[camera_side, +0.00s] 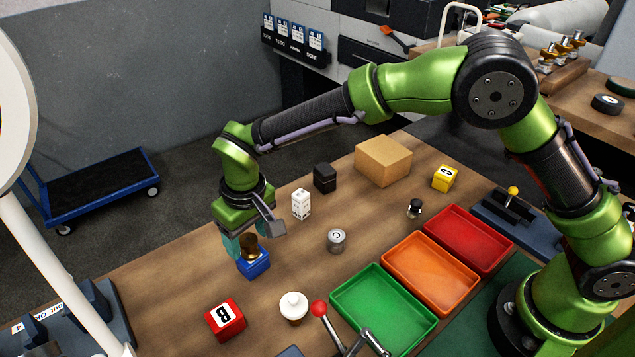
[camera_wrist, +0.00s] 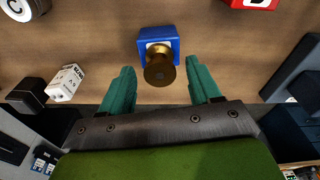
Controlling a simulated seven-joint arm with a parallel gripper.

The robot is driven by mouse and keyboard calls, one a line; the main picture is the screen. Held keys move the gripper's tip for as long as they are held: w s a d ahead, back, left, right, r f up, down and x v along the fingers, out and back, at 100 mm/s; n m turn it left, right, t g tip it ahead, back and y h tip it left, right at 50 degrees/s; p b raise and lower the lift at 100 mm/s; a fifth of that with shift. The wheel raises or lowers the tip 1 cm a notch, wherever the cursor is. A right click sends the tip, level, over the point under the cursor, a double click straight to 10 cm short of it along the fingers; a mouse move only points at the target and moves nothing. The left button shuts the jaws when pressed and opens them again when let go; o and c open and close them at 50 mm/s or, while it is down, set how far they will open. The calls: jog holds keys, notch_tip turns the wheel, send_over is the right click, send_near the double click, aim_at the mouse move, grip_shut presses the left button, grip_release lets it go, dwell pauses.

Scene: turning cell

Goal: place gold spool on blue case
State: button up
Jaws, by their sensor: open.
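The gold spool (camera_side: 249,247) stands upright on top of the blue case (camera_side: 254,266) on the wooden table. In the wrist view the gold spool (camera_wrist: 160,68) sits at the near part of the blue case (camera_wrist: 158,36), and the case's white label is partly hidden behind it. My gripper (camera_wrist: 162,72) is open, with one teal finger on each side of the spool and visible gaps between. In the side view my gripper (camera_side: 240,240) is right at the spool and covers part of it.
A red case marked B (camera_side: 226,321), a white round piece (camera_side: 293,307) and a grey can (camera_side: 337,240) stand nearby. A white box (camera_side: 301,203), black box (camera_side: 325,178) and cardboard box (camera_side: 383,160) stand behind. Green (camera_side: 432,321), orange and red trays lie right.

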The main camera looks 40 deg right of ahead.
aim_at(253, 244)
notch_tip(253, 244, up, 10)
jog(key=s, duration=0.1)
jog(key=s+d+r+m+y, duration=0.1)
jog(key=d+r, duration=0.5)
jog(key=d, duration=0.2)
jog(key=s+d+r+m+t+y, duration=0.1)
jog(key=s+d+r+m+t, duration=0.25)
jog(key=s+d, duration=0.75)
jog(key=s+d+f+m+t, duration=0.2)
jog(key=s+d, duration=0.4)
jog(key=d, duration=0.2)
jog(key=shift+s, duration=0.15)
